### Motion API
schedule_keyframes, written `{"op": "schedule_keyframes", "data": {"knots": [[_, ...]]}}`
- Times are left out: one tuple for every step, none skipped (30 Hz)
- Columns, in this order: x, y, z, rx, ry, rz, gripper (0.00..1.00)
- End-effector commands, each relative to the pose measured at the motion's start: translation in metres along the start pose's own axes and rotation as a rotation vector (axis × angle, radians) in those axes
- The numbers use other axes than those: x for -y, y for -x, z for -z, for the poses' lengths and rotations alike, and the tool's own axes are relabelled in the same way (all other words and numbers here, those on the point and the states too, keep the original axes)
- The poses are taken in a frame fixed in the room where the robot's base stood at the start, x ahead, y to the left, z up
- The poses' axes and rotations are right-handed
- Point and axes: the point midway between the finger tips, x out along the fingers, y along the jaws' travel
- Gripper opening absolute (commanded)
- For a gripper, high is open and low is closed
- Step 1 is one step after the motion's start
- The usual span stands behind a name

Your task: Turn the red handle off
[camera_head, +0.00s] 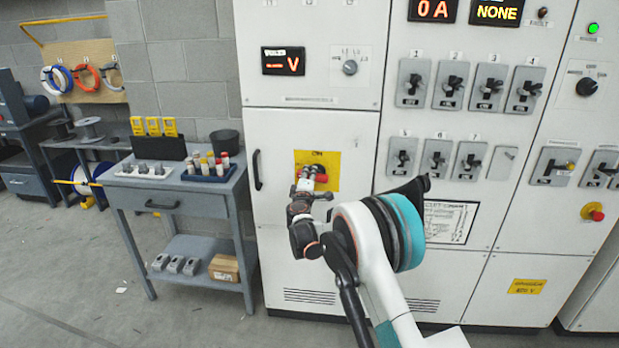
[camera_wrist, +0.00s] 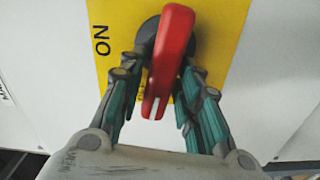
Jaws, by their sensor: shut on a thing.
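The red handle (camera_wrist: 172,58) sits on a dark round hub on a yellow plate (camera_wrist: 226,28) in the wrist view. The letters ON show on the plate to the left of the handle, turned sideways in this view. My gripper (camera_wrist: 162,92) has its fingers on both sides of the handle and is shut on it. In the head view the yellow plate (camera_head: 332,158) is on the left cabinet door. A bit of the red handle (camera_head: 321,178) shows there, and my gripper (camera_head: 306,182) covers part of it.
A grey workbench (camera_head: 180,190) with a blue tray (camera_head: 210,172) of small cylinders stands left of the cabinet. Rows of switches (camera_head: 450,85) and a red emergency button (camera_head: 594,212) are on the panels to the right. The floor at the left front is open.

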Motion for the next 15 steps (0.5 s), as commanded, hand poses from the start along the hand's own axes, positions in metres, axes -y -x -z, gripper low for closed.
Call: {"op": "schedule_keyframes", "data": {"knots": [[0.0017, 0.0003, 0.0007, -0.001, 0.027, 0.000, 0.00], [0.0021, 0.0003, 0.0007, -0.001, 0.044, 0.000, 0.00], [0.0026, 0.0003, 0.0007, -0.001, 0.063, 0.000, 0.00], [0.0029, 0.0003, 0.0006, -0.001, 0.078, 0.000, 0.00], [0.0032, 0.0003, 0.0006, -0.001, 0.090, 0.000, 0.00], [0.0036, 0.0003, 0.0006, -0.001, 0.106, 0.000, 0.00], [0.0038, 0.0003, 0.0006, -0.001, 0.116, 0.000, 0.00], [0.0040, 0.0003, 0.0006, -0.001, 0.125, 0.000, 0.00], [0.0042, 0.0004, 0.0005, -0.001, 0.137, 0.000, 0.00], [0.0044, 0.0004, 0.0005, -0.001, 0.143, 0.000, 0.00], [0.0045, 0.0004, 0.0005, -0.001, 0.149, 0.000, 0.00], [0.0046, 0.0004, 0.0005, -0.001, 0.155, 0.000, 0.00], [0.0047, 0.0004, 0.0004, -0.001, 0.160, 0.000, 0.00], [0.0047, 0.0004, 0.0004, -0.001, 0.163, 0.000, 0.00], [0.0048, 0.0004, 0.0004, -0.001, 0.167, 0.000, 0.00]]}}
